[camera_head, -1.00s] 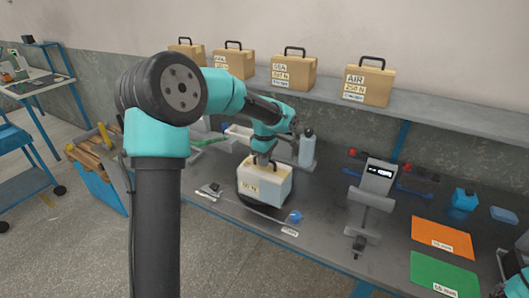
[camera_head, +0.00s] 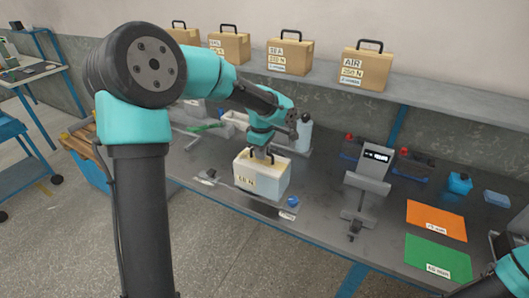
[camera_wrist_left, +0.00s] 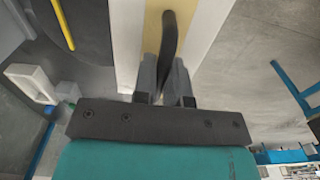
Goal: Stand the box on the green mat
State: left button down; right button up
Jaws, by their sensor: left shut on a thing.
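A cream box (camera_head: 260,178) with a yellowish top and a label on its front is near the middle of the bench in the head view. My left gripper (camera_head: 262,155) is shut on its dark handle. In the left wrist view the handle (camera_wrist_left: 171,38) runs between the two fingers (camera_wrist_left: 166,85). The box looks upright; whether its underside touches the bench I cannot tell. The green mat (camera_head: 432,256) lies flat and bare at the bench's front right. Part of my right arm shows at the lower right edge; its gripper is not seen.
An orange mat (camera_head: 436,221) lies behind the green one. A grey stand with a display (camera_head: 367,180) rises between the box and the mats. A bottle (camera_head: 304,133) stands behind the box. Tan handled boxes (camera_head: 362,69) line the shelf.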

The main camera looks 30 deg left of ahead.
pick_arm(q)
jog(key=shift+w+d+r, duration=0.1)
jog(key=d+r+m, duration=0.3)
jog(key=d+m, duration=0.6)
jog(key=d, duration=0.4)
jog(key=w+d+r+m, duration=0.1)
jog(key=d+r+m, duration=0.3)
jog(key=d+m, duration=0.5)
jog(key=d, duration=0.5)
jog(key=shift+r, duration=0.25)
jog(key=shift+d, duration=0.1)
